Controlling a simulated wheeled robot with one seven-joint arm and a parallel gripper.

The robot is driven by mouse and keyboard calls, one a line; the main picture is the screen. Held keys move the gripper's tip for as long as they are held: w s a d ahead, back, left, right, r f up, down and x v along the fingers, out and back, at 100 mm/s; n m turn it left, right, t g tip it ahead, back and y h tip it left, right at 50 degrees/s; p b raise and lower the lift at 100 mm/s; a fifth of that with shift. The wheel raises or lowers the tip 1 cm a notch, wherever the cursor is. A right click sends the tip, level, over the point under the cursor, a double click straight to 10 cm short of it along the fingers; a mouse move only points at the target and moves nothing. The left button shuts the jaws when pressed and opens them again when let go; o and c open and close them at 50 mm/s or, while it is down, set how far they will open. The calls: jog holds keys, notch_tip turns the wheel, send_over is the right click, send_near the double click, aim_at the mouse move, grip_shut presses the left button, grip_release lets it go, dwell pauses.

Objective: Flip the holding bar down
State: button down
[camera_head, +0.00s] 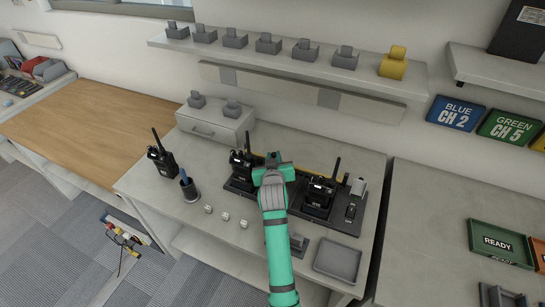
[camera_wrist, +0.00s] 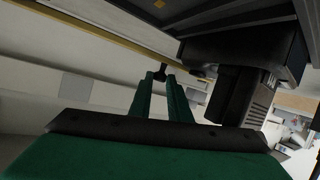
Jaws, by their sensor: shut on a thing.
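The holding bar (camera_head: 310,173) is a thin yellow bar along the back of the dark radio rack (camera_head: 346,222) on the worktop. It also shows in the wrist view as a yellow strip (camera_wrist: 95,32) running diagonally at the upper left. My green gripper (camera_head: 273,160) reaches over the middle of the rack to the bar. In the wrist view my gripper (camera_wrist: 160,76) has its fingers close together around a small dark piece at the bar. My arm hides part of the bar and rack in the head view.
Black radios stand in the rack, one left (camera_head: 240,168) and one right (camera_head: 319,195) of my arm. Another radio (camera_head: 160,155) stands at the worktop's left, near a dark cup (camera_head: 190,191). A grey tray (camera_head: 338,260) lies at the front right. A shelf (camera_head: 290,62) runs above.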

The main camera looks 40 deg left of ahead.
jog(key=shift+d+f, duration=0.3)
jog(key=c, duration=1.7)
grip_release()
jog(key=shift+a+r, duration=0.15)
jog(key=shift+a, duration=0.05)
jog(key=shift+s, duration=0.15)
jog(key=shift+v, duration=5.35)
jog(key=shift+d, duration=0.1)
